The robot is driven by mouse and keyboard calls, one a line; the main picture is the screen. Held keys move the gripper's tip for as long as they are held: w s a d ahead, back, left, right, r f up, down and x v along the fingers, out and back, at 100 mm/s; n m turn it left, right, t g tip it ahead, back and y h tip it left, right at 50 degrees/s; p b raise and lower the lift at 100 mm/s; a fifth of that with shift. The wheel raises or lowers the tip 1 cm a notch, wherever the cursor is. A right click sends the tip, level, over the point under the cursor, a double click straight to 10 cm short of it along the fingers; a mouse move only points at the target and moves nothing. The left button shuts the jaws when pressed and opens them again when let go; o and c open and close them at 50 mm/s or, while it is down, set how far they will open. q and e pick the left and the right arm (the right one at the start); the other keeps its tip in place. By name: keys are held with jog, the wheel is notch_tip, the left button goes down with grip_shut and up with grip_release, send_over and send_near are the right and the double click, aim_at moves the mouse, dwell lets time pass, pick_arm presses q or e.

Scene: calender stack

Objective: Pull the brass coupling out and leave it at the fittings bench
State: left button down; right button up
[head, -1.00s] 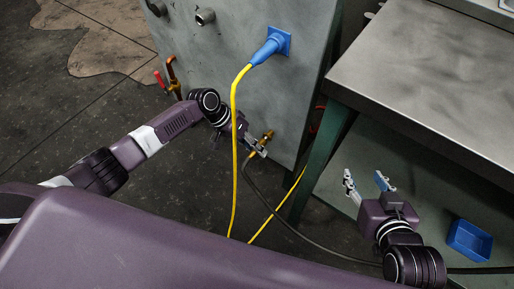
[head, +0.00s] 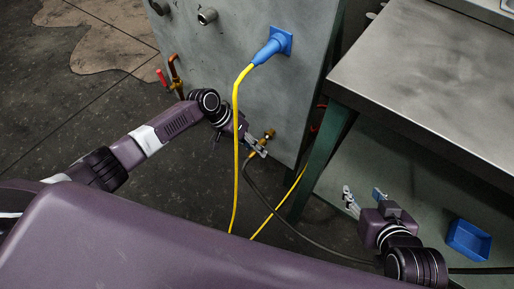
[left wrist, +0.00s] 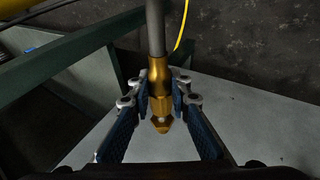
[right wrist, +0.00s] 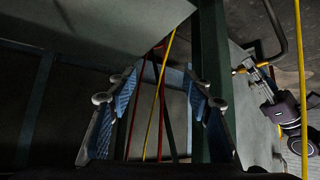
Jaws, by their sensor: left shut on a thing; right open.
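The brass coupling (left wrist: 159,80) is on the end of a grey hose, between the fingers of my left gripper (left wrist: 160,98) in the left wrist view. My left gripper (head: 257,149) is shut on it low at the grey cabinet's face in the head view. A brass fitting (head: 268,135) sits on the cabinet right beside the fingertips; I cannot tell whether coupling and fitting touch. My right gripper (head: 364,194) is open and empty beside the bench (head: 430,70), below its metal top. It also shows open in the right wrist view (right wrist: 160,88).
A yellow cable (head: 236,150) from a blue plug (head: 270,48) hangs in front of my left gripper. A dark hose (head: 280,215) trails along the floor. A blue bin (head: 468,240) sits low at right. The bench's green leg (head: 320,165) stands between my grippers. Red-handled piping (head: 171,75) is at left.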

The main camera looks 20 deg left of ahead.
pick_arm(q)
jog(key=shift+s+a, duration=0.1)
jog(key=shift+s, duration=0.1)
jog(key=shift+s+a+p, duration=0.1)
jog(key=shift+s+p, duration=0.2)
jog(key=shift+p, duration=0.2)
jog(key=shift+s+a+p, duration=0.15)
jog(key=shift+s+p, duration=0.2)
jog(key=shift+s, duration=0.05)
pick_arm(e)
jog(key=s+d+f+g, duration=0.1)
jog(key=s+f+g, duration=0.1)
jog(key=s, duration=0.3)
jog(key=s+d+f+g+h, duration=0.1)
jog(key=s+d+f+g, duration=0.1)
jog(key=s, duration=0.2)
jog(key=shift+s+f+g, duration=0.35)
jog(key=shift+f+g, duration=0.05)
dwell(0.4)
jog(key=shift+w+r, duration=0.15)
jog(key=shift+w, duration=0.1)
dwell(0.4)
